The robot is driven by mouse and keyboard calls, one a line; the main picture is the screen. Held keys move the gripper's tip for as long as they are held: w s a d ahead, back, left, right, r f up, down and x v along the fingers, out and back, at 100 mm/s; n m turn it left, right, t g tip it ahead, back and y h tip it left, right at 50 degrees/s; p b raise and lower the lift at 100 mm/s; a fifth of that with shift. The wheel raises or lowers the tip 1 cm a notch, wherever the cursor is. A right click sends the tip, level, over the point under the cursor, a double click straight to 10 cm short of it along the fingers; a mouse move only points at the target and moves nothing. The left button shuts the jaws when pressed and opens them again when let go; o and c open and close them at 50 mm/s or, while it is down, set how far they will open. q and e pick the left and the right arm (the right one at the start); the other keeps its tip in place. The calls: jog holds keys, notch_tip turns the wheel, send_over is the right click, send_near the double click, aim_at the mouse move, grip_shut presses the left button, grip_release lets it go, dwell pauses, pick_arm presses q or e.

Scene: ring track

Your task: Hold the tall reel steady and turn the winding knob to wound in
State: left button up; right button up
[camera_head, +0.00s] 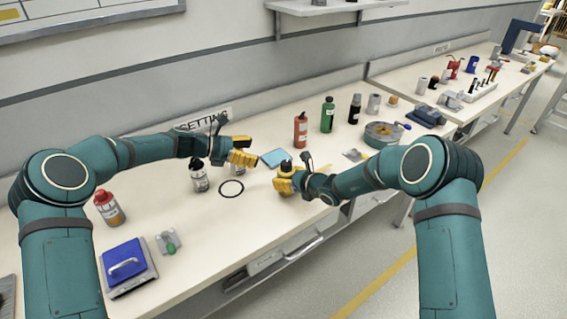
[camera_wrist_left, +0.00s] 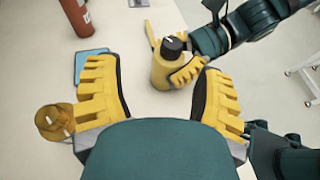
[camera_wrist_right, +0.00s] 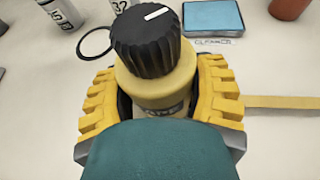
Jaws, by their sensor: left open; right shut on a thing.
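The tall reel (camera_wrist_right: 165,80) is a tan, bottle-shaped body with a ribbed black winding knob (camera_wrist_right: 147,42) on top. A white line marks the knob's top. The reel stands upright on the bench; in the head view its knob (camera_head: 286,166) shows above my gripper. My right gripper (camera_head: 287,182) is shut around the reel's body, with a yellow finger on each side. A flat tan strip (camera_wrist_right: 280,102) runs out beside it. My left gripper (camera_head: 243,151) is open and empty, above the bench to the left of the reel. The left wrist view shows the knob (camera_wrist_left: 174,44) beyond its fingers.
A black ring (camera_head: 231,189) lies left of the reel. A blue pad (camera_head: 273,158) lies behind the reel, and red (camera_head: 300,130) and green (camera_head: 327,116) bottles stand further back.

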aim_at(285, 163)
pick_arm(q)
jog(key=shift+n+t+y, duration=0.4)
jog(key=shift+n+t, duration=0.2)
jog(key=shift+n, duration=0.2)
jog(key=d+f, duration=0.1)
jog(key=d, duration=0.2)
jog(key=d+f, duration=0.2)
jog(key=d, duration=0.1)
jog(key=w+d+f, duration=0.1)
jog(key=d+f, duration=0.1)
jog(key=d, duration=0.1)
jog(key=shift+d, duration=0.4)
grip_shut()
